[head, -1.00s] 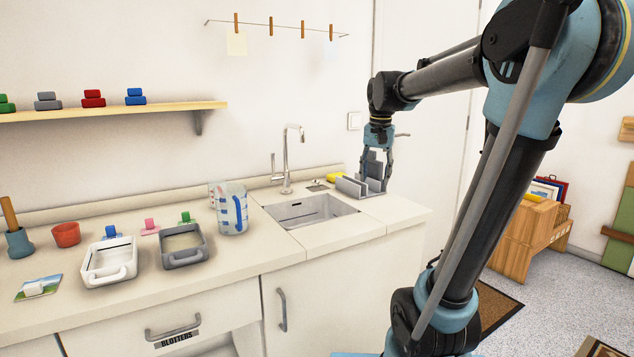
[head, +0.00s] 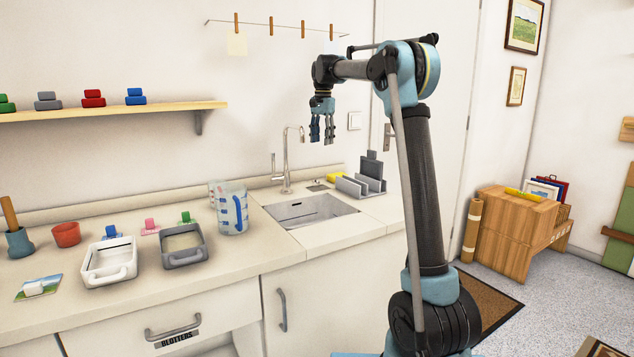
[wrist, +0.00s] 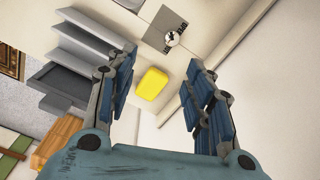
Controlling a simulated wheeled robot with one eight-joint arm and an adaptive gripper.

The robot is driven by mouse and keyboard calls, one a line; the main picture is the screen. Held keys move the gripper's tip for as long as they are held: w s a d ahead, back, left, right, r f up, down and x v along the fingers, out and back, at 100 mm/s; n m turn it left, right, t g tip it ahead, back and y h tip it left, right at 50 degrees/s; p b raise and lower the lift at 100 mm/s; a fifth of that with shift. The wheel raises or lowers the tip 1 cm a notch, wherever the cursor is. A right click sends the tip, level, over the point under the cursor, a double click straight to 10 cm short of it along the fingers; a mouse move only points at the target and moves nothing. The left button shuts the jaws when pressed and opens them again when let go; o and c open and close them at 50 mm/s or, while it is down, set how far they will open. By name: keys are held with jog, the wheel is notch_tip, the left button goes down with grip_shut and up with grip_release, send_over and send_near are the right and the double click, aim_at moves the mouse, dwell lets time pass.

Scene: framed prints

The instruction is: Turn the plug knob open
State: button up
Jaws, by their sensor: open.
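My gripper (head: 322,141) hangs well above the back of the sink, pointing down. Its jaws are open and empty, apart from the knob. In the wrist view my gripper (wrist: 160,70) has the yellow block showing below, between its fingers.
A grey slotted rack (head: 352,187) with an upright dark grey slab (head: 372,168) stands right of the yellow block. The tap (head: 287,160) rises close left of my gripper. A peg line (head: 287,29) hangs above on the wall.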

jog(key=w+a, duration=0.2)
send_near(316, 183)
jog(key=f, duration=0.2)
jog(key=w+f, duration=0.1)
jog(key=f, duration=0.2)
jog(key=w+f, duration=0.1)
jog(key=f, duration=0.2)
jog(key=shift+a+f, duration=0.1)
jog(key=shift+f, duration=0.1)
jog(key=shift+c, duration=0.6)
jog(key=c, duration=0.9)
